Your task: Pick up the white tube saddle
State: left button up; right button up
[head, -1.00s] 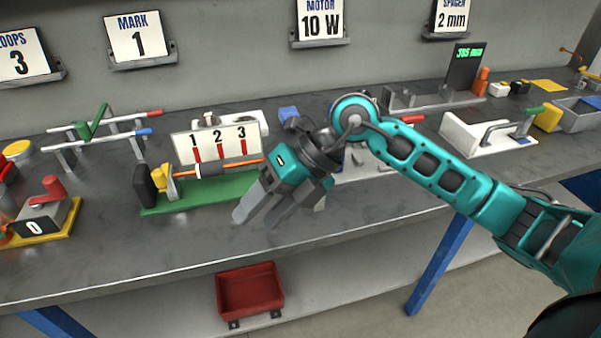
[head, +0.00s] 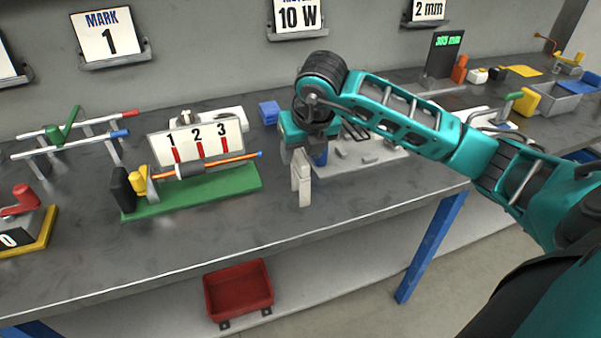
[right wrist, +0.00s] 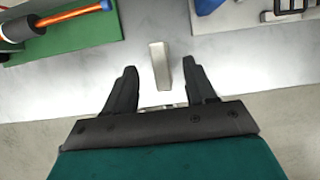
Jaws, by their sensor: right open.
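The white tube saddle (head: 303,188) looks like a narrow, pale upright block on the grey bench, near its front edge. It also shows in the right wrist view (right wrist: 160,66), ahead of the palm and between the lines of the two fingers. My right gripper (head: 301,153) is open and points down at the saddle, with its fingers partly hidden in the head view. In the right wrist view, bench shows between each finger and the saddle, and I see no contact. My left gripper is not in view.
A green base (head: 205,194) with an orange rod and a 1-2-3 panel (head: 200,142) stands left of the saddle. A white board (head: 375,158) with small parts lies to its right. A blue block (head: 269,112) is behind. The front bench strip is clear.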

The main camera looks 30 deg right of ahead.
aim_at(301, 157)
jog(key=x, duration=0.5)
jog(key=shift+c, duration=0.4)
grip_shut()
jog(key=shift+r, duration=0.1)
